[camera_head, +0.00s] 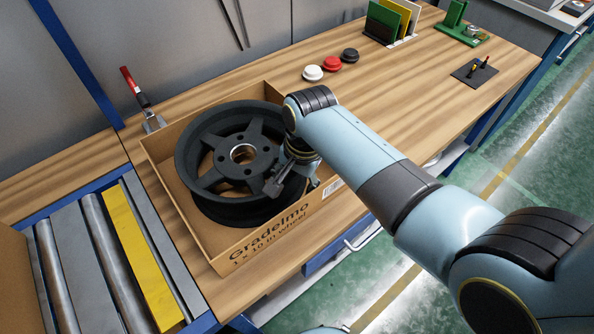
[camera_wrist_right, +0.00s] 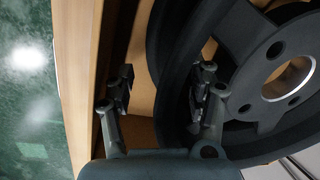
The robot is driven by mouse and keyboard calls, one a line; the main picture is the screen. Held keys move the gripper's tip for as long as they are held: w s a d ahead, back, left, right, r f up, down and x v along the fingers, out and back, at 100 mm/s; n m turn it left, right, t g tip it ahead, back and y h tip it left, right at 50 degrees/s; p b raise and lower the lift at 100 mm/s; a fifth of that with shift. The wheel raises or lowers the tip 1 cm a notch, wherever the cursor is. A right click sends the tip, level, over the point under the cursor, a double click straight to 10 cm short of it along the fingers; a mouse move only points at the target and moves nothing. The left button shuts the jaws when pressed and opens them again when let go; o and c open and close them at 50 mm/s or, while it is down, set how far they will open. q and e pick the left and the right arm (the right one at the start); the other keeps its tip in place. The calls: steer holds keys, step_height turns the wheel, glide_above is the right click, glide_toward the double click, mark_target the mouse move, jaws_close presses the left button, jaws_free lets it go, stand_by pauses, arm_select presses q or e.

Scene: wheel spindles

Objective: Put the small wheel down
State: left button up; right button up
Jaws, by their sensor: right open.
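The small wheel (camera_head: 214,205), dark grey with several spokes and a bright centre bore, lies flat in an open cardboard box (camera_head: 232,262) marked "Gradelmo" and "10 in wheel". My right gripper (camera_head: 283,183) is open at the wheel's right side, inside the box's near right part. In the right wrist view, the wheel's rim (camera_wrist_right: 168,70) lies between the two spread fingers of the right gripper (camera_wrist_right: 162,92). One finger is outside the rim and the other is on the spoke side. Contact cannot be made out. My left gripper is not in view.
A roller conveyor (camera_head: 100,240) with a yellow strip adjoins the box on the left. A red-handled clamp (camera_head: 135,88) stands behind it. White, red and black round pieces (camera_head: 313,73) and a rack of panels (camera_head: 390,22) are farther back.

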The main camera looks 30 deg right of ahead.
step_height(320, 180, up, 11)
steer(key=s, duration=0.1)
steer(key=shift+s+d+r+p, duration=0.2)
steer(key=shift+d+p, duration=0.1)
steer(key=shift+d, duration=0.1)
steer(key=shift+w, duration=0.1)
